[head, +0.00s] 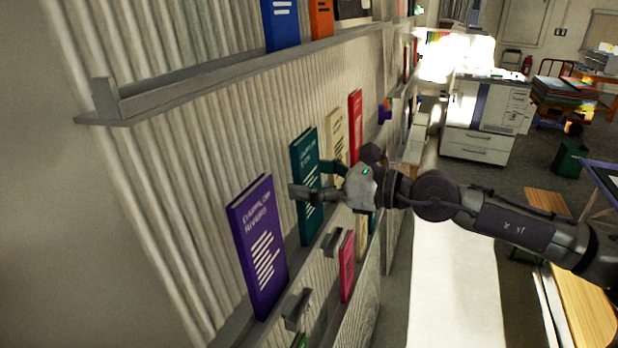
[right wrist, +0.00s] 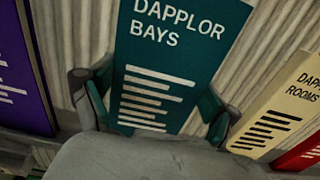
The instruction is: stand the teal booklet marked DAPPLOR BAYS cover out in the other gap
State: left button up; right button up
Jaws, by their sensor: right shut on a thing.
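The teal booklet (head: 308,165) faces cover out against the ribbed wall rack, and the right wrist view shows DAPPLOR BAYS on its cover (right wrist: 170,50). My right gripper (head: 314,182) is shut on it, with one finger at each side edge; the fingers also show in the right wrist view (right wrist: 150,100). The booklet is nearly upright, between a purple booklet (head: 258,250) and a cream one (head: 337,135). Its foot is at the middle ledge (head: 240,322); I cannot tell whether it rests there. My left gripper is not in view.
The purple booklet (right wrist: 22,75) is left of the teal one, and DAPPLOR ROOMS, cream (right wrist: 268,125), is right. A red booklet (head: 355,120) stands beyond. A pink booklet (head: 346,268) is lower. An upper ledge (head: 190,78) juts out above. A white table (head: 455,270) lies right.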

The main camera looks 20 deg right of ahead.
jog(key=shift+f, duration=0.3)
jog(key=o, duration=1)
notch_tip(320, 180, up, 10)
jog(key=shift+r, duration=0.1)
dwell(0.4)
